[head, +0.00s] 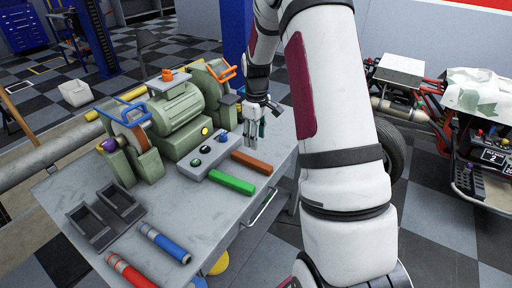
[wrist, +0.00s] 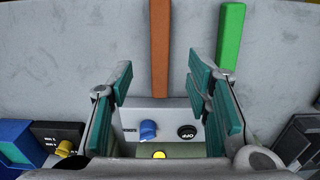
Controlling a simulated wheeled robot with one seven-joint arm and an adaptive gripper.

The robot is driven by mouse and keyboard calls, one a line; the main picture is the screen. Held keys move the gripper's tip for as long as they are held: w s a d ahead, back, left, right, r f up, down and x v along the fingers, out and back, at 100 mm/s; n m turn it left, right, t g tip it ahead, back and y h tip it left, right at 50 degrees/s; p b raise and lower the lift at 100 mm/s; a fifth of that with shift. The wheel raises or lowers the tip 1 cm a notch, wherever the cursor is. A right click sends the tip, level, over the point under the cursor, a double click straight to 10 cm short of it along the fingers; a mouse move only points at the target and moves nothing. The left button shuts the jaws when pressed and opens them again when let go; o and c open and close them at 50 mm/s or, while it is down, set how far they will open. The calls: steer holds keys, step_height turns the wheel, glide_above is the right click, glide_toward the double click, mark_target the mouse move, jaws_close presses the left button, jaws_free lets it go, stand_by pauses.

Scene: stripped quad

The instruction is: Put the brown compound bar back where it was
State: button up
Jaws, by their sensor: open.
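The brown compound bar (head: 251,161) lies flat on the grey bench, right of the green bar (head: 231,181) and close to the bench's right edge. In the wrist view the brown bar (wrist: 160,48) runs up the picture, just beyond and between the fingertips; the green bar (wrist: 230,38) is beyond the right finger. My gripper (wrist: 164,90) is open and empty, its teal-padded fingers spread on either side of the switch box. In the head view my gripper (head: 253,134) hangs over the bench behind the brown bar.
A green bench grinder (head: 177,112) stands at the back of the bench, with a switch box (head: 203,152) in front. Black trays (head: 103,214), a blue bar (head: 165,243) and a red bar (head: 130,271) lie at the front left. Bare bench shows between the green and blue bars.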

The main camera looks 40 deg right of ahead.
steer(key=s+a+r+m+t, duration=0.1)
steer(key=s+a+r, duration=0.4)
steer(key=r, duration=0.4)
steer(key=s+a+r+m+t, duration=0.1)
steer(key=s+a+r, duration=0.2)
steer(key=a+r, duration=0.45)
steer(key=s+a+r+t, duration=0.1)
steer(key=s+a, duration=0.2)
steer(key=s, duration=0.3)
steer(key=s+a+r+m, duration=0.1)
steer(key=s+a+r, duration=0.1)
steer(key=s, duration=0.4)
steer(key=s+a+r+m+t, duration=0.1)
steer(key=s+a+r, duration=0.1)
steer(key=s+a, duration=0.2)
steer(key=s, duration=0.3)
steer(key=shift+a+r+t, duration=0.2)
steer(key=shift+a+t, duration=0.1)
steer(key=shift+a, duration=0.1)
